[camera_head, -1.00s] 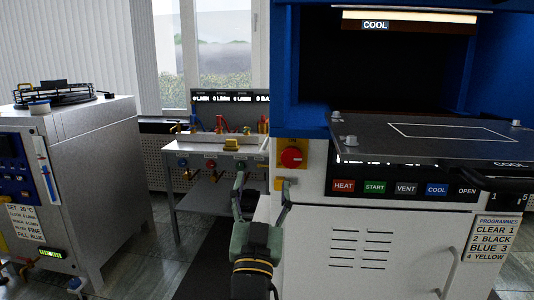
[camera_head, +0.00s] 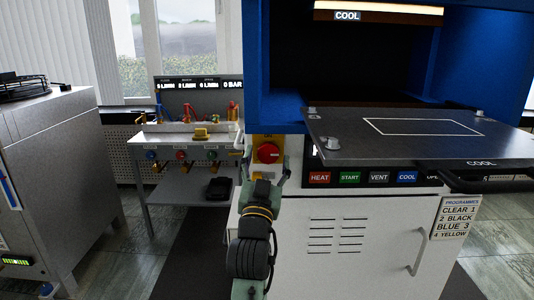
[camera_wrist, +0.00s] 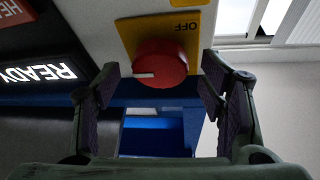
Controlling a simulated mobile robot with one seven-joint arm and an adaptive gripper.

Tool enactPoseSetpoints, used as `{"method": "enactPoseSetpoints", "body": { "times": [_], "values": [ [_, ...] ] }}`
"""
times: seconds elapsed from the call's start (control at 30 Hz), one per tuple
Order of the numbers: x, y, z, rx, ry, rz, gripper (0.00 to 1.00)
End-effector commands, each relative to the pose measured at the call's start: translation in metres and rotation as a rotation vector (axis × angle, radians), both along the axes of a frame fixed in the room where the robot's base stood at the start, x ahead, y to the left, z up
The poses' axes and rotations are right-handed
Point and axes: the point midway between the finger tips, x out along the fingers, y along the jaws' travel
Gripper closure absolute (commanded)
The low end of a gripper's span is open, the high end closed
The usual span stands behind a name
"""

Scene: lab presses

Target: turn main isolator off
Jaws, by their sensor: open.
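The main isolator is a red round knob (camera_head: 268,153) on a yellow plate (camera_head: 254,143) at the left edge of the white press front. In the wrist view the knob (camera_wrist: 160,64) shows upside down, with a white mark on its left side. "OFF" is printed on the yellow plate (camera_wrist: 186,19) above it there. My gripper (camera_head: 263,168) is just in front of and below the knob in the head view. In the wrist view my gripper (camera_wrist: 160,82) is open, one finger either side of the knob, with gaps and no visible contact.
The blue-framed press has a dark platen (camera_head: 420,130) jutting out right of the knob. Labelled buttons (camera_head: 363,178) sit below it. A READY display (camera_wrist: 45,78) lies beside the knob in the wrist view. A bench (camera_head: 180,134) and grey cabinet (camera_head: 60,150) stand left.

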Motion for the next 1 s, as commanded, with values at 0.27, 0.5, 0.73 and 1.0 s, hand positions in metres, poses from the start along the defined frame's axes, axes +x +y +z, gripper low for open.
{"method": "enactPoseSetpoints", "body": {
  "times": [0.27, 0.5, 0.73, 1.0],
  "values": [
    [0.0096, -0.0013, 0.0043, -0.001, -0.002, 0.001, 0.36],
    [0.0093, -0.0011, 0.004, 0.0, -0.001, 0.001, 0.42],
    [0.0093, -0.001, 0.0039, 0.0, -0.001, 0.001, 0.57],
    [0.0092, -0.0011, 0.0039, 0.0, -0.001, 0.001, 0.75]
  ]
}}
